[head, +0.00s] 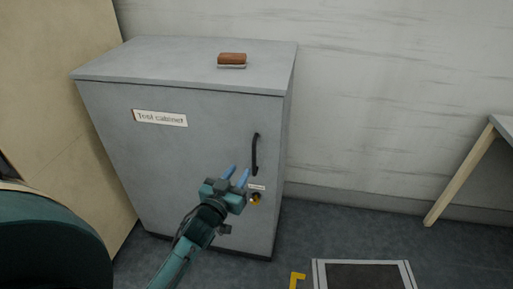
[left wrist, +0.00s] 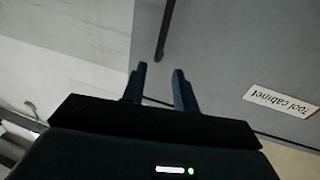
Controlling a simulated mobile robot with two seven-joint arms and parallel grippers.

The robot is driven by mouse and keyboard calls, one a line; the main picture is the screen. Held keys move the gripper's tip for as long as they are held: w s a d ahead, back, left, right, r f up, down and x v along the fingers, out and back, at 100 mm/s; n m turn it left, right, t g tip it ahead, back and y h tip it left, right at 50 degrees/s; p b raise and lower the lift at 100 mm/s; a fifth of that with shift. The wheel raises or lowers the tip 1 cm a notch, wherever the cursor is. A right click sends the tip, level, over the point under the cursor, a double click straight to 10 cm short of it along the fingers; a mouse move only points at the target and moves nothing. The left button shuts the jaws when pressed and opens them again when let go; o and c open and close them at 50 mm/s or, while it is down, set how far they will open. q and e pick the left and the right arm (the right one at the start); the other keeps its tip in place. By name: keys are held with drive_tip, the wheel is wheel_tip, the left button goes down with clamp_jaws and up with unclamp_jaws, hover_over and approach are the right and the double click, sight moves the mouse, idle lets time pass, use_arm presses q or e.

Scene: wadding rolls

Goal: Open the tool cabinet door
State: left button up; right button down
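The grey tool cabinet (head: 185,165) stands against the wall with its door shut. A label (head: 160,118) is on the door's upper left; it shows upside down in the left wrist view (left wrist: 281,101). A black vertical handle (head: 255,154) is near the door's right edge, and it also shows in the left wrist view (left wrist: 165,30). My left gripper (head: 237,174) is open and empty, in front of the door, below and left of the handle in the head view. In the left wrist view its fingers (left wrist: 160,78) are apart, with the handle beyond their tips. My right gripper is not in view.
A brown-topped brush or block (head: 232,60) lies on the cabinet top. A yellow and dark lock or knob (head: 255,198) sits below the handle. A wooden panel (head: 60,90) stands close on the left. A table leg (head: 460,175) is at right. A dark framed mat (head: 363,275) lies on the floor.

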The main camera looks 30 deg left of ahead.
sight(253, 151)
use_arm(q)
drive_tip(key=w, duration=0.7)
drive_tip(key=w+b, duration=0.1)
drive_tip(key=w, duration=0.3)
drive_tip(key=shift+w+a, duration=0.2)
drive_tip(key=shift+a, duration=0.15)
clamp_jaws()
